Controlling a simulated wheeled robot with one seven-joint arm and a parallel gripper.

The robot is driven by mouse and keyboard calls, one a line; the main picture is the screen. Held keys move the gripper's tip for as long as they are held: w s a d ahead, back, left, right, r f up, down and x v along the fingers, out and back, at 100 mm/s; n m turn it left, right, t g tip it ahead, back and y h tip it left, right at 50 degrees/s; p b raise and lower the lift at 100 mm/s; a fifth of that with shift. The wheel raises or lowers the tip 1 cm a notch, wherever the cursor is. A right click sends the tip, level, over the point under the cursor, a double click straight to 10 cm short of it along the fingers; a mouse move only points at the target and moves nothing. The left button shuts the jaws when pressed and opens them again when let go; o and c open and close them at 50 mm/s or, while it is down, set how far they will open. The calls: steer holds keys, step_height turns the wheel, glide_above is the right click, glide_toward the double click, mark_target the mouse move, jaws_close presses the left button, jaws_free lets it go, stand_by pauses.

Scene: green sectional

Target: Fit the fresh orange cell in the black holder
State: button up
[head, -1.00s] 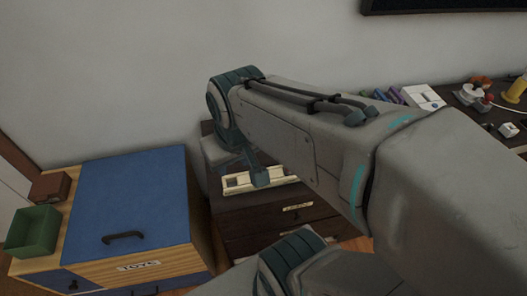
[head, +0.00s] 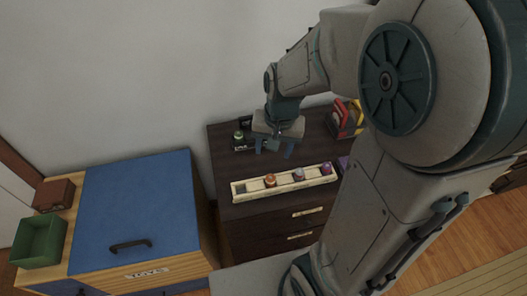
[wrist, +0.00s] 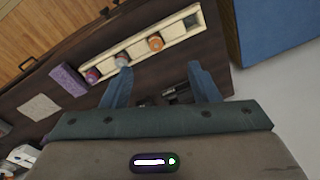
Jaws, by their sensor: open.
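The orange cell (head: 270,181) stands in the cream tray, second place from the left; it also shows in the wrist view (wrist: 156,44). A small black block with a white label (head: 243,147), seemingly the black holder, sits at the back left of the dark cabinet top. A green-topped piece (head: 239,135) shows at it; how it is seated is unclear. In the wrist view a black, light-marked thing (wrist: 177,94) is partly hidden behind my gripper. My gripper (head: 273,150) is open and empty, pointing down above the cabinet, behind the tray and right of the holder.
The cream tray (head: 247,197) also holds a bluish-grey cell (head: 298,174) and a purple cell (head: 325,168); its left end place looks empty. A red and yellow item (head: 346,117) stands at the back right. A blue-topped toy chest (head: 140,205) is left of the cabinet.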

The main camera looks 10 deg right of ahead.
steer(key=w+f+m+g, duration=0.1)
steer(key=w+f+m, duration=0.1)
steer(key=w+f, duration=0.3)
glide_above(270, 178)
steer(key=shift+m+h, duration=0.3)
steer(key=shift+h, duration=0.1)
steer(key=f, duration=1)
steer(key=shift+s+a, duration=0.2)
steer(key=shift+s, duration=0.2)
steer(key=shift+w+d+f+p, duration=0.15)
steer(key=shift+f, duration=0.8)
steer(key=shift+w+d+f+p, duration=0.15)
steer(key=shift+f, duration=1.55)
steer(key=c, duration=1.1)
